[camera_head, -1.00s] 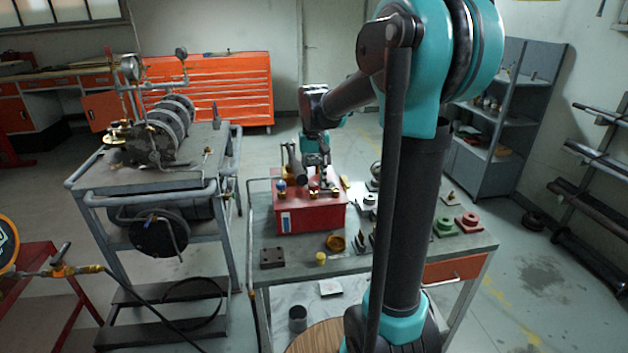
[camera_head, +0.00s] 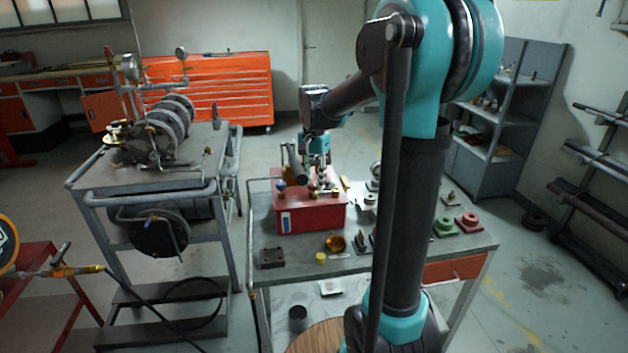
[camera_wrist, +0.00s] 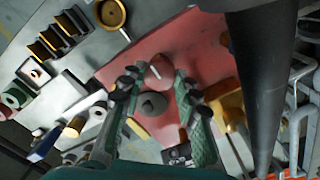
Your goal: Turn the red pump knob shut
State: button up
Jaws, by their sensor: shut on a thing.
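The red knob (camera_wrist: 159,69) with a pale line across its top is in the wrist view, over the red pump box (camera_wrist: 205,45). In the head view the red box (camera_head: 312,216) stands on the workbench, with several small fittings on top. My gripper (camera_wrist: 157,80) has one finger on each side of the red knob and is shut on it. In the head view my gripper (camera_head: 318,178) reaches down over the top of the box from behind, and the knob is too small there to pick out. A grey round part (camera_wrist: 153,105) shows between the fingers.
The workbench (camera_head: 385,258) carries a brass cup (camera_head: 335,244), a dark block (camera_head: 271,258), a yellow piece (camera_head: 321,258), and green (camera_head: 444,228) and red (camera_head: 468,222) flanged parts. A dark cylinder (camera_wrist: 262,75) lies close to the gripper's right. A pump cart (camera_head: 150,182) stands left.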

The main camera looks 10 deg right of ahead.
aim_at(314, 184)
dwell(0.3)
jog(key=o, duration=1.2)
jog(key=shift+c, duration=0.2)
jog(key=shift+r, duration=0.1)
notch_tip(314, 184, up, 12)
